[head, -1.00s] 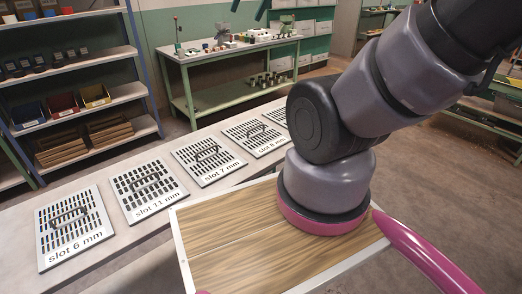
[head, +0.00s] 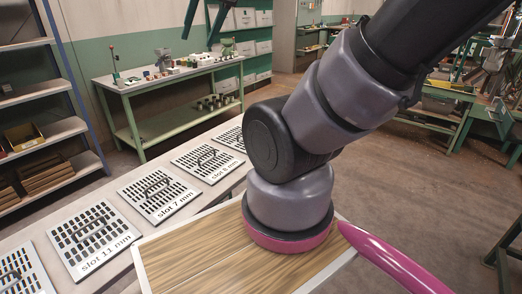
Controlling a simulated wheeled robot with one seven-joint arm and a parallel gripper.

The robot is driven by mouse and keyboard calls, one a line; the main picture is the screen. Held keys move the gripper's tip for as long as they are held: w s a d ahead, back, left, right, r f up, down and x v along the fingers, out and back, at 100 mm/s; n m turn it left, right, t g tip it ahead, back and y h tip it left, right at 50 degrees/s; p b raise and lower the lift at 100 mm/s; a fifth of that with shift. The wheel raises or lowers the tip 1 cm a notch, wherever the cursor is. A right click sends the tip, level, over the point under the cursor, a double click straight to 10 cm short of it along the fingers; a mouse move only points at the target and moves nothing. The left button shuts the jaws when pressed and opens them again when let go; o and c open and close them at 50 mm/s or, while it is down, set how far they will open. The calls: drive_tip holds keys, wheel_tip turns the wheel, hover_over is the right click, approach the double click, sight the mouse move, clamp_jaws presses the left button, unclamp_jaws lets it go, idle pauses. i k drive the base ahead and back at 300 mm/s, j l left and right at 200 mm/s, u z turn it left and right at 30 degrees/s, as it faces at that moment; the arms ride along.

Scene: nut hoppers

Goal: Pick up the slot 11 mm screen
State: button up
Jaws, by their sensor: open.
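The slot 11 mm screen (head: 116,252) is a flat, pale plate with dark slots, a dark handle and a printed label. It lies on the long pale bench at the lower left of the head view. Two dark fingers of my gripper (head: 198,41) hang into the top edge of the view, spread apart with nothing between them. The rest of the gripper is out of view. The fingers show well above the screen in the picture, apart from it.
The slot 7 mm screen (head: 178,206) and further screens lie in a row behind it. Another screen (head: 32,284) is cut off at the left edge. My wood-topped base borders the bench. A green table (head: 128,88) and shelves (head: 40,98) stand behind.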

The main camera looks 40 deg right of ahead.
sight(87, 240)
drive_tip(key=i+l+z, duration=0.1)
drive_tip(key=z, duration=0.35)
drive_tip(key=i+l+z, duration=0.1)
drive_tip(key=z, duration=0.35)
drive_tip(key=l+u, duration=0.25)
drive_tip(key=l, duration=0.3)
drive_tip(key=l+u, duration=0.25)
drive_tip(key=l, duration=0.3)
drive_tip(key=u, duration=1.75)
drive_tip(key=i+j+z, duration=0.15)
drive_tip(key=i+z, duration=0.2)
drive_tip(key=i, duration=0.15)
